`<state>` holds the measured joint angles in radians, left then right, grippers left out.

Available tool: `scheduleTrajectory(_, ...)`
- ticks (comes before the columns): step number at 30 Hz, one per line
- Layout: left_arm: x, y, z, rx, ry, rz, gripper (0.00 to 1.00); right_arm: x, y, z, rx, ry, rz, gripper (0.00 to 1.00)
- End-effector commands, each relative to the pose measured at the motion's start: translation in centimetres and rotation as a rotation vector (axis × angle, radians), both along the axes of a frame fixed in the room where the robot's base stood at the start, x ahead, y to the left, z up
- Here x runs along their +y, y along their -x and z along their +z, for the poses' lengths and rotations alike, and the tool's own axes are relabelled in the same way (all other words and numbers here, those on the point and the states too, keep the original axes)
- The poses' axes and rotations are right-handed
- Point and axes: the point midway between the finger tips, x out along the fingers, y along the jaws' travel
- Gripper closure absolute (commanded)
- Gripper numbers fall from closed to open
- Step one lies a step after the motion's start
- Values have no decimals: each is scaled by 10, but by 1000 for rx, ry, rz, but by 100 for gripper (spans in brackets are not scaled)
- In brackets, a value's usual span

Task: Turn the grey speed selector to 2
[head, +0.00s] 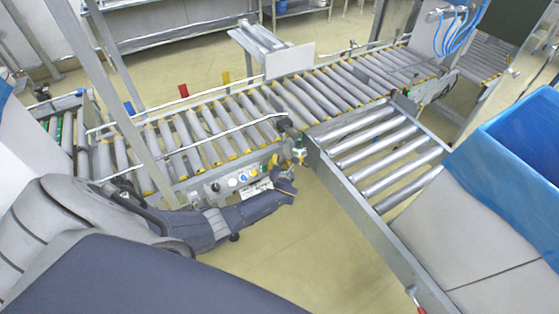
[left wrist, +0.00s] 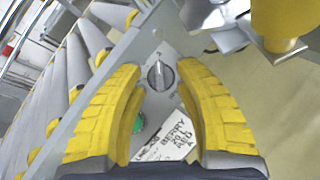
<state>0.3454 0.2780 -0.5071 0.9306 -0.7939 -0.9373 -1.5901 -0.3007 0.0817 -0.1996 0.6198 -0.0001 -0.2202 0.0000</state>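The grey speed selector (left wrist: 161,75) shows in the left wrist view as a round dark grey knob with a raised grip bar on the metal panel. Its bar stands nearly upright in the picture; I cannot read any scale numbers. My left gripper (left wrist: 158,90) is open, its two yellow ribbed fingers on either side of the selector, with clear gaps. I cannot tell how far the fingertips are from the panel. In the head view my left gripper (head: 284,181) is at the conveyor's front side panel, and I cannot make out the selector there. My right gripper is not in view.
A green button (left wrist: 138,123) and a printed label (left wrist: 172,138) are just below the selector. Other panel controls (head: 235,182) lie left of the gripper. The roller conveyor (head: 200,130) runs behind, a side roller branch (head: 375,155) to the right. A blue-lined box (head: 515,150) is at far right.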

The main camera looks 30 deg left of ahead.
Motion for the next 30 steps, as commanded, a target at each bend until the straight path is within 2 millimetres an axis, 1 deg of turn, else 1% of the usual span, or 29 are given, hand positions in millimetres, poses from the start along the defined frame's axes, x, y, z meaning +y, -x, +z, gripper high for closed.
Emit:
scheduleTrajectory(3,4,-6,-2,1,-2,-1,67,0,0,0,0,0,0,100)
scheduleTrajectory(9,8,-11,-4,1,-1,0,67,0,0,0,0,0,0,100)
scheduleTrajectory(20,9,-12,-5,0,1,-1,67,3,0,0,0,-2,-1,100)
scheduleTrajectory(21,9,-12,-5,0,1,-1,64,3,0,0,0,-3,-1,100)
scheduleTrajectory(30,9,-12,-5,0,0,0,99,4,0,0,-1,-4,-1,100)
